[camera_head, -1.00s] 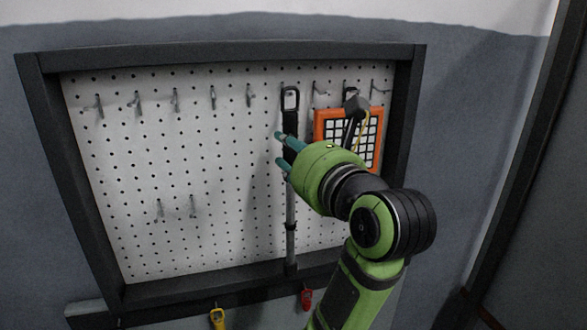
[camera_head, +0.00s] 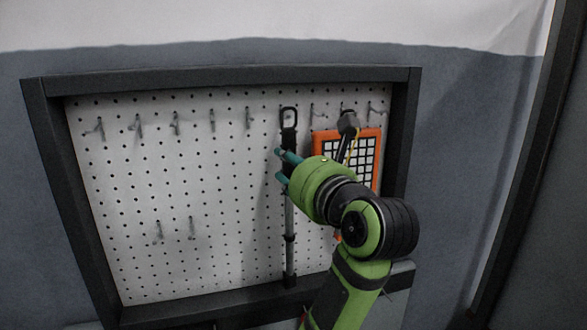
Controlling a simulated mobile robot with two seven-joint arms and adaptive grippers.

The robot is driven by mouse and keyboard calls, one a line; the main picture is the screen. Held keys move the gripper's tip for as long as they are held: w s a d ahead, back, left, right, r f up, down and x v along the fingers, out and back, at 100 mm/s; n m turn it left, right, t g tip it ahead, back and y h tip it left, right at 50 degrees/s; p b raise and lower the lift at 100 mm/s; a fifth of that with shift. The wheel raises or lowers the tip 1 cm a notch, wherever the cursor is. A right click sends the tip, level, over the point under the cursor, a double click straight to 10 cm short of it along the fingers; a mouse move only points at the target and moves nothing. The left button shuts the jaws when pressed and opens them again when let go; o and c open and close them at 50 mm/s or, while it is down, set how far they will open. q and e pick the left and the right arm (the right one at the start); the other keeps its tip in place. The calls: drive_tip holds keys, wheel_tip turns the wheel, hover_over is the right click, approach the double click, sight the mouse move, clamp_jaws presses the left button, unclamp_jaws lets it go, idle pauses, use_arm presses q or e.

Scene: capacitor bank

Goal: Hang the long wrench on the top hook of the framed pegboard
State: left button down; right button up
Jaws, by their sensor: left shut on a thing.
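The long wrench (camera_head: 289,235) is upright in front of the framed pegboard (camera_head: 190,185), with a black handle, a loop at the top and a thin grey shaft below. Its loop (camera_head: 289,116) is level with the top row of hooks (camera_head: 248,117). Whether a hook passes through the loop cannot be told. My left gripper (camera_head: 281,166) is shut on the wrench at the black handle below the loop, reaching in from the lower right. My right gripper is not in view.
An orange-framed grid panel (camera_head: 373,150) and a dark-headed tool (camera_head: 348,124) hang close to the right, partly behind my arm. Several empty hooks line the upper left, and two more (camera_head: 175,229) sit lower. The dark frame (camera_head: 405,130) stands out around the board.

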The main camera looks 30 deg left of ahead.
use_arm(q)
drive_tip(key=shift+w+a, duration=0.25)
drive_tip(key=shift+a, duration=0.15)
drive_tip(key=shift+w+a+f+b, duration=0.3)
drive_tip(key=shift+a+f+b, duration=0.05)
drive_tip(key=shift+w+a+f+b, duration=0.15)
drive_tip(key=shift+w+f+b, duration=0.05)
drive_tip(key=shift+b, duration=0.1)
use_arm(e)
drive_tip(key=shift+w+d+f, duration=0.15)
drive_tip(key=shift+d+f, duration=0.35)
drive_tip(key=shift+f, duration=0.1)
use_arm(q)
drive_tip(key=c, duration=0.8)
unclamp_jaws()
drive_tip(key=shift+o, duration=0.2)
